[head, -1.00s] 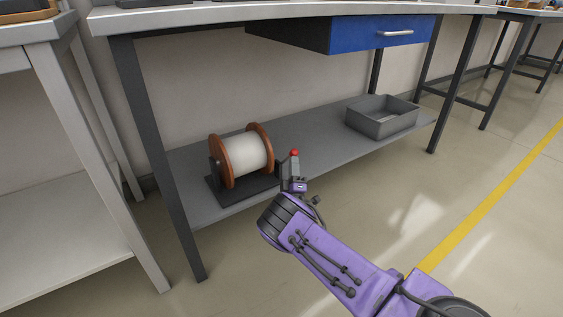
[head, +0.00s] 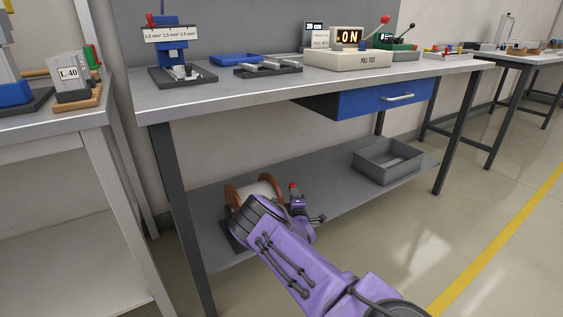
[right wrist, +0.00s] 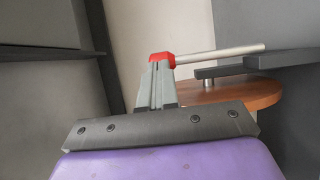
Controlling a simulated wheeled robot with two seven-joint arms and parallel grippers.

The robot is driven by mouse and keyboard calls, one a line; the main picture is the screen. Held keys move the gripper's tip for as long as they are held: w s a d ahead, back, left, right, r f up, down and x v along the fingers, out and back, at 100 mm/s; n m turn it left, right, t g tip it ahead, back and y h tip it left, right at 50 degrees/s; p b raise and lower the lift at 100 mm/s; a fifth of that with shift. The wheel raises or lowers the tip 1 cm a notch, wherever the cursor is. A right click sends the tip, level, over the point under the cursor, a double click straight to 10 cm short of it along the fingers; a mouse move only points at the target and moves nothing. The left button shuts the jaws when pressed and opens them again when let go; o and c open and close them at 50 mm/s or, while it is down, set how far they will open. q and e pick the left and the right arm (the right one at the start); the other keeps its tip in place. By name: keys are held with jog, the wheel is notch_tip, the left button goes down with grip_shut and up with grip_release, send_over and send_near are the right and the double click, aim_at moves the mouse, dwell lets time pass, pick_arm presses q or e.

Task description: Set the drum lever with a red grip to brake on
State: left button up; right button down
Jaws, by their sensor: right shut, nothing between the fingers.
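The cable drum (head: 262,190), pale with brown flanges, stands on the lower shelf, partly hidden by my right arm. Its lever's red grip (head: 293,186) shows just right of it. In the right wrist view the red grip (right wrist: 161,58) sits on the end of a silver rod running right, past a brown flange (right wrist: 240,94). My right gripper (head: 297,204) is shut and empty, close to the grip. Its grey fingers (right wrist: 155,78) reach up to the grip in the right wrist view; whether they touch it I cannot tell. My left gripper is not in view.
The grey shelf (head: 335,186) holds a grey open bin (head: 388,163) to the right. The workbench top (head: 250,88) and blue drawer (head: 385,100) overhang. A dark table leg (head: 183,205) stands left of the drum. A pull tester (head: 348,60) on top reads "ON".

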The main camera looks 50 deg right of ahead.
jog(key=shift+w+d+r, duration=0.1)
jog(key=shift+w+r, duration=0.15)
jog(key=shift+w, duration=0.15)
jog(key=shift+w+r, duration=0.15)
jog(key=p+v, duration=0.5)
jog(key=v, duration=0.9)
jog(key=shift+s+r, duration=0.25)
jog(key=shift+s, duration=0.05)
